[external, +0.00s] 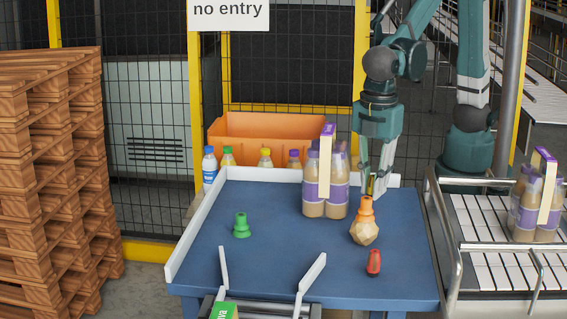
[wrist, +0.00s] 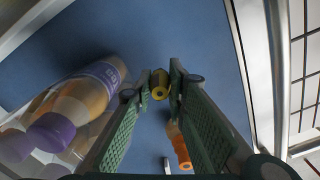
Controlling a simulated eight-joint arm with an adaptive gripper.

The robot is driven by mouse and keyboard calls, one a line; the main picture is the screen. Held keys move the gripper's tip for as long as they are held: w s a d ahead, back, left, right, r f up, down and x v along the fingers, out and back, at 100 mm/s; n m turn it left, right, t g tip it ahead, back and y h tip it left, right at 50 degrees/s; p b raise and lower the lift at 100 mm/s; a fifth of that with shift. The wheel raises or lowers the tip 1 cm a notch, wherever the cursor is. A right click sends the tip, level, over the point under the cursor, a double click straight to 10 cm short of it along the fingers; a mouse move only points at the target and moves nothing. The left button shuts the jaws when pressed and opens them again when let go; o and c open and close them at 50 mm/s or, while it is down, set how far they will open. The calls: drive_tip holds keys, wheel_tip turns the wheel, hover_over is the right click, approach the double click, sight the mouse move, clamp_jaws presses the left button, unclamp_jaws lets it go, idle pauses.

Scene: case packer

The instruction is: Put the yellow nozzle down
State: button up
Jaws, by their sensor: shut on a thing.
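The yellow nozzle (wrist: 159,86) shows small and partly shaded between the two fingertips in the wrist view. My gripper (wrist: 160,87) is shut on it. In the external view my gripper (external: 378,188) points down over the back right of the blue table (external: 290,270). I cannot make out the nozzle there. Whether it touches the table is not clear.
An orange nozzle stands on a tan faceted piece (external: 364,232), just in front of my gripper. A bottle pack (external: 325,190) stands left of it. A green nozzle (external: 241,226) and a red nozzle (external: 373,263) stand apart.

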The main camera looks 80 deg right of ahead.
drive_tip(key=shift+f, duration=0.1)
drive_tip(key=shift+f, duration=2)
drive_tip(key=shift+f, duration=0.2)
drive_tip(key=o, duration=0.9)
drive_tip(key=shift+r, duration=0.2)
wheel_tip(320, 180, up, 12)
drive_tip(key=shift+s+r, duration=0.1)
drive_tip(key=shift+d, duration=0.1)
